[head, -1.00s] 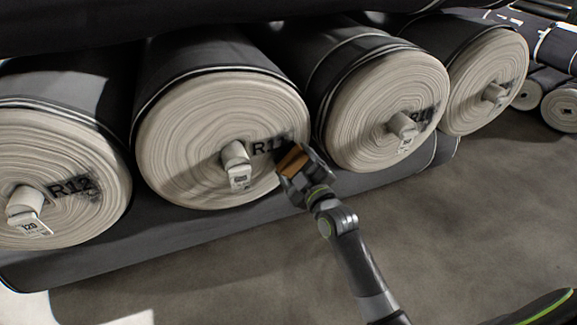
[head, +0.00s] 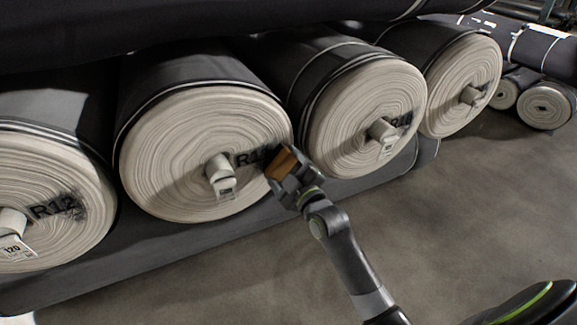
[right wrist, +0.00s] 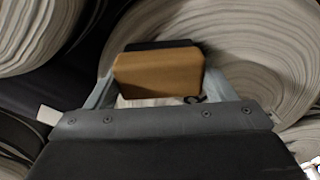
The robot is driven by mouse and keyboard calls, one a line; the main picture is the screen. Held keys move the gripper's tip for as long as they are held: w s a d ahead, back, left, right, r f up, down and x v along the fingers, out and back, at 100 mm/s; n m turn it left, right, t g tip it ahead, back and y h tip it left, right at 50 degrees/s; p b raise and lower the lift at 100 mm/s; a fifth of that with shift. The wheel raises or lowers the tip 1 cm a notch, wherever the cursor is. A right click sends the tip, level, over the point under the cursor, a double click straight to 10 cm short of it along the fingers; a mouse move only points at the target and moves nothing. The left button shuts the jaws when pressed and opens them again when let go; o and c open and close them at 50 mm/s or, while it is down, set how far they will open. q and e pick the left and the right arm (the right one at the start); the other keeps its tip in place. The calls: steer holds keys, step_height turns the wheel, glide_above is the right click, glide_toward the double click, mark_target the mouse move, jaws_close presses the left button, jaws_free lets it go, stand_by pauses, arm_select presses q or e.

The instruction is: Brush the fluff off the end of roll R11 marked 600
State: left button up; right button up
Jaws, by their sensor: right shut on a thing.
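Roll R11 (head: 165,140) shows its pale, ringed end, with a core stub and a white tag (head: 226,186) whose number is too small to read surely. Dark fluff (head: 268,136) lies around the R11 lettering, right of the core. My right gripper (head: 287,173) is shut on a brush, a brown block (head: 282,162) with a dark edge, at the lower right rim of that end. I cannot tell whether it touches the roll. The right wrist view shows the brush block (right wrist: 158,74) between the fingers, before a pale roll end. My left gripper is not in view.
Roll R12 (head: 40,160) is at the left; roll R10 (head: 350,125) and another roll (head: 455,90) are at the right. R12 and R10 also carry dark smudges by their lettering. A dark roll layer hangs above. The floor (head: 430,210) at the right is clear.

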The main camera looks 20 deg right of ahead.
steer(key=shift+a+r, duration=0.1)
steer(key=shift+a, duration=1.3)
steer(key=shift+s+a+b, duration=0.1)
steer(key=shift+a+b, duration=0.2)
steer(key=shift+a, duration=1.85)
steer(key=shift+s+r+p, duration=0.1)
steer(key=shift+r+p, duration=0.85)
steer(key=shift+d+f, duration=0.1)
steer(key=shift+d, duration=1.85)
steer(key=shift+w+d, duration=0.15)
steer(key=shift+d, duration=1)
steer(key=shift+w+d, duration=0.1)
steer(key=shift+d, duration=1)
